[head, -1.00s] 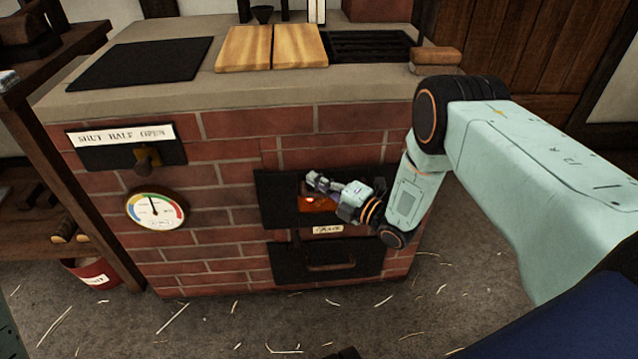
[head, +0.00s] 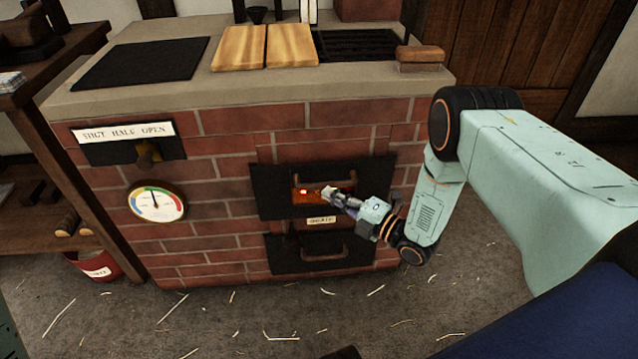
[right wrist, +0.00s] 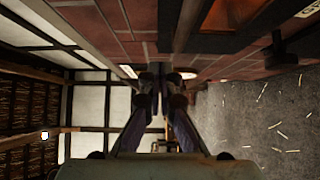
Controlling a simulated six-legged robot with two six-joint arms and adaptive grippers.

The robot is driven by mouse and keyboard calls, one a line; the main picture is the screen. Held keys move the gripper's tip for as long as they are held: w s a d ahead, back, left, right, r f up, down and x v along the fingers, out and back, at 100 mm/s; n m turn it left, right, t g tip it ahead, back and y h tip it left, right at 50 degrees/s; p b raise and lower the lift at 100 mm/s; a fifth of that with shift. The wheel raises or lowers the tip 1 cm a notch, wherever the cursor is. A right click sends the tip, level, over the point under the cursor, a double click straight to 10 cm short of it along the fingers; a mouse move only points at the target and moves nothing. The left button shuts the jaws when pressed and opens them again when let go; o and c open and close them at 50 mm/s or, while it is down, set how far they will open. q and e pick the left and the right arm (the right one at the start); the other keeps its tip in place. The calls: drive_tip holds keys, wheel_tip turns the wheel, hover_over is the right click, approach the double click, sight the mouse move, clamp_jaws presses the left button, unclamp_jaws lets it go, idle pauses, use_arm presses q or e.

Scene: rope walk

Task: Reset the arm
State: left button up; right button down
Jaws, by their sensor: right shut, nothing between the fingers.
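My right arm (head: 440,200) comes in from the right in the head view. Its gripper (head: 330,193) is in front of the upper black firebox door (head: 270,190) of a brick stove, by the glowing orange opening (head: 307,196). In the right wrist view the gripper's fingers (right wrist: 160,85) are closed together with nothing between them, and the brick face runs along the top. I cannot tell whether the fingertips touch the door. My left gripper is not in view.
The brick stove (head: 215,240) has a lower black door (head: 290,255), a dial gauge (head: 157,204) and a damper lever (head: 148,155) under its label. Wooden boards (head: 265,47) lie on top. A red bucket (head: 100,267) and shelf (head: 50,110) stand left. Straw litters the open floor.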

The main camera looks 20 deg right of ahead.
drive_tip(key=shift+p+v, duration=0.4)
drive_tip(key=shift+v, duration=1.3)
